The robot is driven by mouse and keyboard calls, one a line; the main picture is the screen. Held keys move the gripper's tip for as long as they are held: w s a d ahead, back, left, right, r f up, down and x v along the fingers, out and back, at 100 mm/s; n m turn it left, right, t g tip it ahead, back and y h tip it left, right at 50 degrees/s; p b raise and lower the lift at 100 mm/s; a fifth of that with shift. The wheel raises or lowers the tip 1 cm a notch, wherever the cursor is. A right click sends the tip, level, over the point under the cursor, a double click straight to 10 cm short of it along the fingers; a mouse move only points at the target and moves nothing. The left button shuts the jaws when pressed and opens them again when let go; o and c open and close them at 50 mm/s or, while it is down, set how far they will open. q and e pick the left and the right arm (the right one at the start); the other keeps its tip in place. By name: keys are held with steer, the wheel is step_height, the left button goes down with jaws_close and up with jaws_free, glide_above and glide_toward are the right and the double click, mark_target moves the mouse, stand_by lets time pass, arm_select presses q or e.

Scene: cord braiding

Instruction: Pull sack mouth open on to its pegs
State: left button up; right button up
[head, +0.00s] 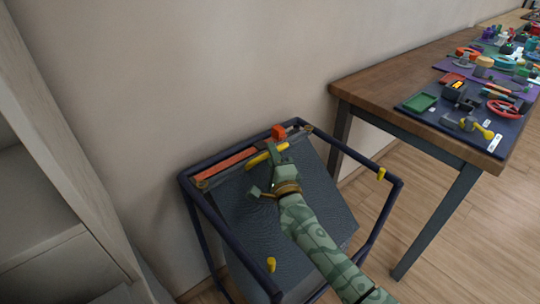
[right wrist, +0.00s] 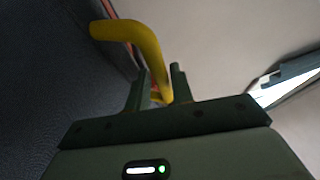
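A dark grey sack (head: 240,220) hangs in a dark blue tube frame (head: 395,200). A red-orange bar (head: 225,168) runs along its back edge by the wall. A yellow peg (head: 271,265) is on the near left of the frame, and another yellow peg (head: 381,173) is on the right rail. My right gripper (head: 277,150) is at the sack's back edge, at a bent yellow handle (head: 262,157). In the right wrist view the handle (right wrist: 140,38) runs down between the close-set fingertips (right wrist: 162,82), which appear shut on it. My left gripper is out of view.
An orange block (head: 278,132) sits at the back rail, just beyond my right gripper. A wooden table (head: 390,75) with tools on dark mats stands at the right. A pale shelf unit (head: 55,170) is at the left. The wall is close behind the frame.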

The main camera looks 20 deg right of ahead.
steer(key=shift+w+r, duration=0.1)
steer(key=shift+w, duration=0.25)
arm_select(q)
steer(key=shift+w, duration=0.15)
